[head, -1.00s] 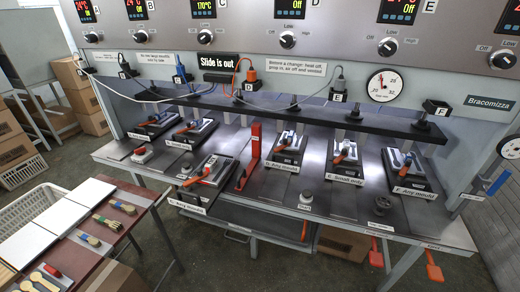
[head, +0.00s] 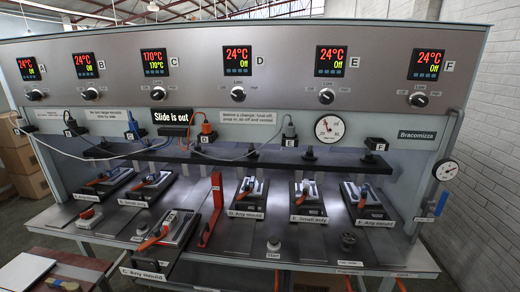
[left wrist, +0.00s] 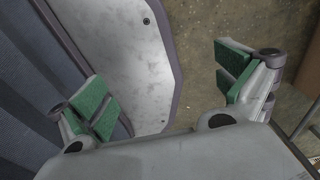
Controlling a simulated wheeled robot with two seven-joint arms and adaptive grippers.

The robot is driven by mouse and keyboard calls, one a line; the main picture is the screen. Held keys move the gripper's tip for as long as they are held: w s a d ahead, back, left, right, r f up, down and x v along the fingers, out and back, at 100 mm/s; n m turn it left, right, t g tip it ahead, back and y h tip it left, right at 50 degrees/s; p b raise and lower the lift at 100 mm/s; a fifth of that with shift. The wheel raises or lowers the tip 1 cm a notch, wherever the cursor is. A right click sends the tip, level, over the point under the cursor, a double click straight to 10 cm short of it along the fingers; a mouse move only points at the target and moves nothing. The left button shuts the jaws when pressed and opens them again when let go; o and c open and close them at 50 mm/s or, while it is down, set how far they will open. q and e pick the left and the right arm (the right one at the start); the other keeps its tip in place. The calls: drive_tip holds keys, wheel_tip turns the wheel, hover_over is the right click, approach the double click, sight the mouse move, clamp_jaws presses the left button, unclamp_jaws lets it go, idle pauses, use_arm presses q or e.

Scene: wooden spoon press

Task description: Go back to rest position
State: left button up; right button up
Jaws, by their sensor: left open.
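My left gripper (left wrist: 165,95) shows in the left wrist view with its green-padded fingers spread wide and nothing between them. Behind the fingers are a pale speckled panel, which may be part of my own body, and the brown floor. Neither gripper shows in the head view. My right gripper is in no view. The press bench (head: 265,225) stands ahead in the head view, with no arm of mine over it.
Several mould stations line the bench; the one labelled C (head: 165,235) is pulled out towards the front. A red upright handle (head: 213,205) stands beside it. A side table (head: 65,262) with a white board (head: 22,272) is at lower left. A brick wall is at right.

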use_arm(q)
drive_tip(key=w+a+f+m, duration=0.1)
drive_tip(key=w+m, duration=0.1)
drive_tip(key=w, duration=0.6)
drive_tip(key=shift+w+a+f, duration=0.2)
drive_tip(key=shift+a, duration=0.1)
drive_tip(key=shift+s, duration=0.15)
idle(1.4)
